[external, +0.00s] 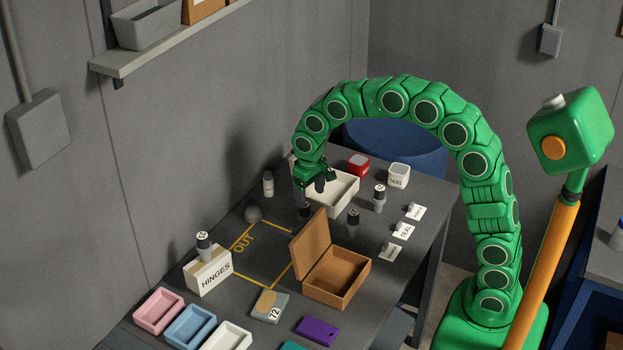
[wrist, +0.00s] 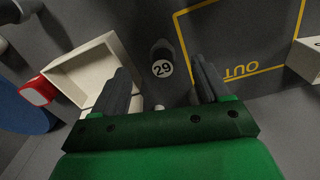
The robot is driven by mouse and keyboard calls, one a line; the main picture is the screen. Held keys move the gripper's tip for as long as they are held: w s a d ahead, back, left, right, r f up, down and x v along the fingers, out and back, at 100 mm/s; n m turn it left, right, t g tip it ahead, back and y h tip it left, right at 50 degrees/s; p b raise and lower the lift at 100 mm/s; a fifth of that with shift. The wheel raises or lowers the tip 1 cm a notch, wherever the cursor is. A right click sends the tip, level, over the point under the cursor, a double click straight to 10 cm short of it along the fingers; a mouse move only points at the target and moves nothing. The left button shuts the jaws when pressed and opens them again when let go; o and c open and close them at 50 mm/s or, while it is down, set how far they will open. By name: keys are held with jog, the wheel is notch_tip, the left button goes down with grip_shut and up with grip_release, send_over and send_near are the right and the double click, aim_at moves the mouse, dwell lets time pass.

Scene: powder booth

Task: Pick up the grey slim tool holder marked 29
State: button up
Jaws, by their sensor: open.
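The grey slim tool holder marked 29 (wrist: 161,48) stands on the table in the wrist view, its round white label facing the camera. It appears between the two fingers, beyond their tips. In the external view a dark grey holder (external: 305,211) stands just below my gripper (external: 314,187), beside the white tray; its number is too small to read there. My gripper (wrist: 161,66) is open and empty in the wrist view. The fingers are apart on both sides of the holder, and I see no contact.
A white tray (external: 345,194) stands close beside the holder. An open brown box (external: 338,275) is in front. Other similar holders stand to the right (external: 353,224) and on the HINGES box (external: 208,275). The yellow OUT outline (external: 280,273) has bare table inside.

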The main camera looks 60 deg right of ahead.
aim_at(305, 213)
jog(key=shift+w+a+f, duration=0.2)
jog(key=shift+w+f, duration=0.55)
jog(key=shift+f, duration=0.05)
jog(key=shift+w+d+f, duration=0.1)
jog(key=shift+d+f, duration=0.05)
jog(key=shift+f, duration=1.15)
jog(key=shift+w+d+f, duration=0.1)
jog(key=shift+d+f, duration=0.05)
jog(key=shift+f, duration=1.15)
jog(key=shift+d+f, duration=0.15)
jog(key=shift+f, duration=1.15)
jog(key=shift+r, duration=0.1)
grip_shut()
